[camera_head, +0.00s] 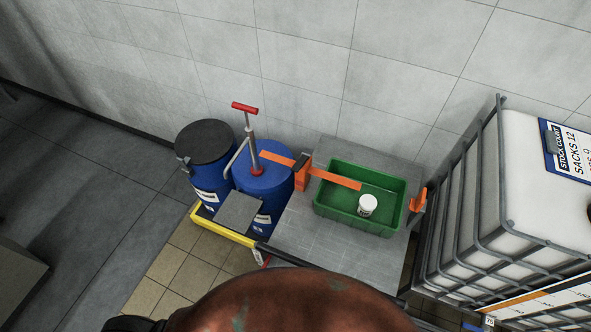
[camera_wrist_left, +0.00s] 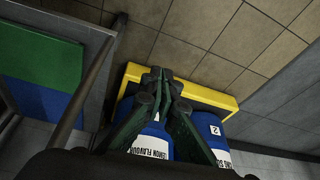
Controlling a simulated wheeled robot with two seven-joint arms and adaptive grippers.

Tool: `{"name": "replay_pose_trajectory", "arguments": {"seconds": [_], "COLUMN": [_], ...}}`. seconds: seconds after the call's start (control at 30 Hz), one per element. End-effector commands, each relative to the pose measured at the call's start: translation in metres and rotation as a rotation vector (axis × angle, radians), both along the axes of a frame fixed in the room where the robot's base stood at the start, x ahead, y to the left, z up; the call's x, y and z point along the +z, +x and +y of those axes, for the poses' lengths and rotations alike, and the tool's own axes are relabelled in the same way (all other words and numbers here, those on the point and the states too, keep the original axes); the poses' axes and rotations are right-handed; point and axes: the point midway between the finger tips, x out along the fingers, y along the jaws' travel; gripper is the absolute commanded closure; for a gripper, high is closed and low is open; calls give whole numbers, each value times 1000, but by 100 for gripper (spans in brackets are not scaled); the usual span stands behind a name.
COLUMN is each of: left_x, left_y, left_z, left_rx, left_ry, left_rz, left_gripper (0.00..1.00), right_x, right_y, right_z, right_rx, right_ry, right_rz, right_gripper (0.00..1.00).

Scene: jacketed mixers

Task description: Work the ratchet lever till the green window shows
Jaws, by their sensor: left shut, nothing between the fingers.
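An orange strap (camera_head: 335,179) runs from above the blue drum, past an orange bracket (camera_head: 302,178), and over the green tray. A small dark grey part (camera_head: 299,163) sits at this bracket; I cannot tell whether it is the ratchet lever. A second orange bracket (camera_head: 418,199) stands at the bench's right side. No green window can be made out. My left gripper (camera_wrist_left: 160,80) is shut and empty in the left wrist view, over the drums and a yellow-edged pallet. Neither gripper shows in the head view.
The green tray (camera_head: 332,212) holds a white tub (camera_head: 367,205) on a grey bench (camera_head: 300,228). A blue drum (camera_head: 270,170) with a red-handled pump (camera_head: 245,108) and a black-lidded drum (camera_head: 205,145) stand left. A caged white tank (camera_head: 525,180) stands right. Tiled floor (camera_head: 160,283) lies front left.

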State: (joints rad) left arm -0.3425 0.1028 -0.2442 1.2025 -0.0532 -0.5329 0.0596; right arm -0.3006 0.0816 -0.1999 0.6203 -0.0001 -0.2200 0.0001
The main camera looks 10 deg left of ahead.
Motion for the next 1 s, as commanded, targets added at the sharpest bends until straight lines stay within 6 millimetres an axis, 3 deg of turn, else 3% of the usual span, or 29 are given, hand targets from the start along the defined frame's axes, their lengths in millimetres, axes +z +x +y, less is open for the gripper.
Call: {"name": "replay_pose_trajectory", "arguments": {"seconds": [0.03, 0.13, 0.3, 0.4, 0.57, 1.0], "left_x": [-38, -86, -130, -140, -144, -144], "left_y": [-33, -91, -169, -195, -209, -209], "left_z": [6, 16, 26, 30, 30, 30], "left_rx": [3, 9, 20, 22, 25, 25], "left_ry": [1, 4, 6, 7, 8, 8], "left_rz": [47, 114, 194, 219, 233, 233], "left_gripper": [100, 100, 100, 100, 100, 100], "right_x": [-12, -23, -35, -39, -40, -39], "right_y": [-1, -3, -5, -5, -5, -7], "right_z": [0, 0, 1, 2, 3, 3], "right_rx": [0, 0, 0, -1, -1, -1], "right_ry": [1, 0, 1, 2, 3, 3], "right_rz": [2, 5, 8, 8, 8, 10], "right_gripper": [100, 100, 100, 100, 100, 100]}}
